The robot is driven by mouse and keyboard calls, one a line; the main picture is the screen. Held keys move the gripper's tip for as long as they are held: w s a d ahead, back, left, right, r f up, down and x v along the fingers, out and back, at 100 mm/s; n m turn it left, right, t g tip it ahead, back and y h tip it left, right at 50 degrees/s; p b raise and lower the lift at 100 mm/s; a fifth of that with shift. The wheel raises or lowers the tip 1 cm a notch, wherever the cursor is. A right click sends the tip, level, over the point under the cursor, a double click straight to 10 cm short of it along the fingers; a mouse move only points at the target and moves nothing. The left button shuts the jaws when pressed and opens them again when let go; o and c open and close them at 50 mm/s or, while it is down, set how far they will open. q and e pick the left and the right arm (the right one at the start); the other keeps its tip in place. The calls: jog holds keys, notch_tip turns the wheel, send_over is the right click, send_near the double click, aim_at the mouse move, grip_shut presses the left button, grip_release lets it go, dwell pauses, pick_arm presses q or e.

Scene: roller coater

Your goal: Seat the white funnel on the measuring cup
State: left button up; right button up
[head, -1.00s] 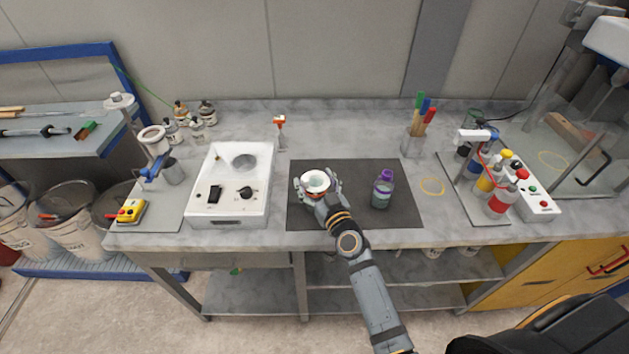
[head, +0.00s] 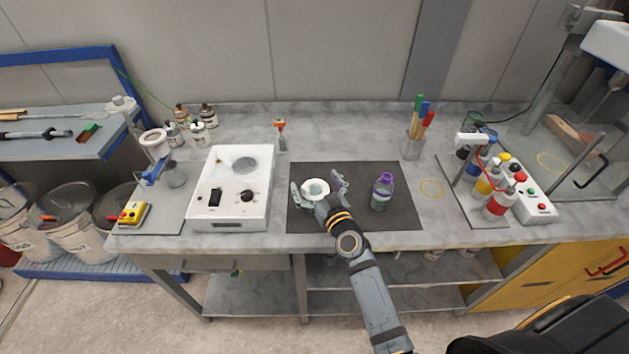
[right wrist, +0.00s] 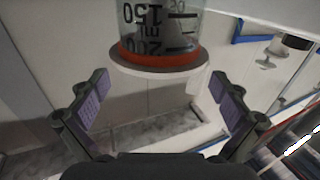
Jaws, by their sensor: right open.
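The white funnel (head: 316,188) is on the dark mat in the head view, seen from above with its round opening up. In the right wrist view, which looks upside down, the clear measuring cup (right wrist: 155,20) has dark markings and an orange band at its rim. The pale funnel brim (right wrist: 158,67) lies against that rim, apparently level. My right gripper (head: 315,181) is open, its fingers spread on both sides of the funnel; the gap also shows in the right wrist view (right wrist: 160,84). Most of the cup is hidden from above. My left gripper is out of view.
A purple-capped bottle (head: 382,192) stands on the mat (head: 350,218), right of my gripper. A white instrument box (head: 229,212) is to the left. A holder with colored handles (head: 413,148) is behind right. A rack of bottles (head: 482,210) is further right.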

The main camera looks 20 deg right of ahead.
jog(key=shift+s, duration=0.1)
jog(key=s+d, duration=0.1)
jog(key=s, duration=1)
jog(key=shift+s+d, duration=0.15)
jog(key=shift+s, duration=0.2)
